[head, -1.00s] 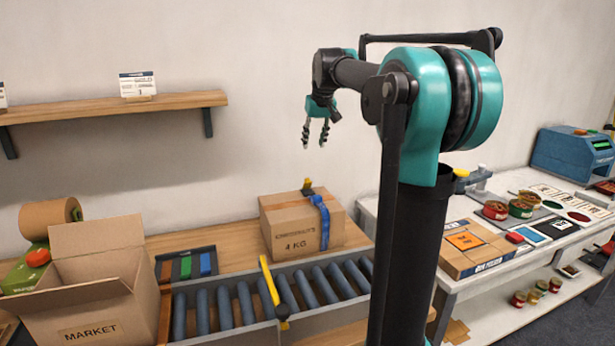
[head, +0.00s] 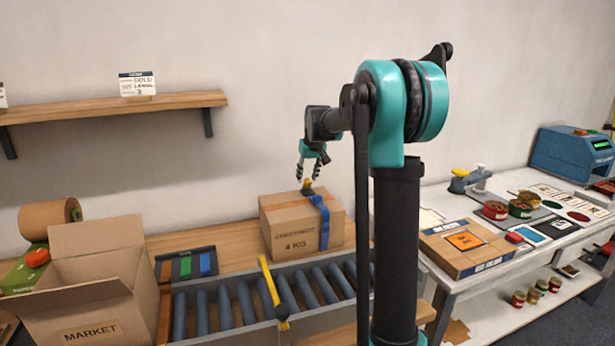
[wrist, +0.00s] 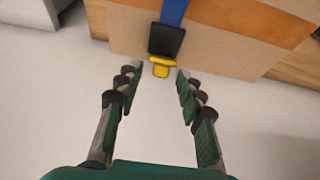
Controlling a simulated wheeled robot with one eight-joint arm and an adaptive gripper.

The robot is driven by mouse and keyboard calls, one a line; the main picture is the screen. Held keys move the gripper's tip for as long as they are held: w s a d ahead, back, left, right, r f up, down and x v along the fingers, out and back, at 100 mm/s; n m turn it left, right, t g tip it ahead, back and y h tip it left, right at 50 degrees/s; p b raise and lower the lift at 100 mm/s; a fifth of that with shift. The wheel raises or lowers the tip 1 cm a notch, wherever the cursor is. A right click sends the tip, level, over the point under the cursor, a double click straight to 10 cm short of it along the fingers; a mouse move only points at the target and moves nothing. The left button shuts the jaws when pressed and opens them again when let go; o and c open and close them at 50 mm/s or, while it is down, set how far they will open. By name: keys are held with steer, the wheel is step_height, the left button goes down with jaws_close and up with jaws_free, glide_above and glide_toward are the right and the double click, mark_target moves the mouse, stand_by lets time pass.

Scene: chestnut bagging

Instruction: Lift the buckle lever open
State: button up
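A buckle with a yellow lever (head: 307,184) sits at the top of the box. In the wrist view the black buckle (wrist: 166,39) lies at the end of the blue strap, and its yellow lever (wrist: 161,67) points toward me. My gripper (head: 308,179) is just above the box at the lever. In the wrist view my gripper (wrist: 160,72) has its fingers apart on either side of the lever, apparently not touching it.
An open MARKET carton (head: 90,290) stands at the left. A yellow bar (head: 272,285) crosses the roller conveyor (head: 235,305) in front of the box. A wall shelf (head: 110,108) is up at the left. A side table (head: 480,237) with tins is at the right.

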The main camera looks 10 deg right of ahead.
steer(key=shift+c, duration=0.6)
jaws_close()
steer(key=shift+w, duration=0.15)
steer(key=shift+w+a+g, duration=0.15)
steer(key=shift+w+g, duration=0.2)
steer(key=shift+g, duration=0.35)
steer(key=shift+o, duration=0.6)
jaws_free()
steer(key=shift+r, duration=0.1)
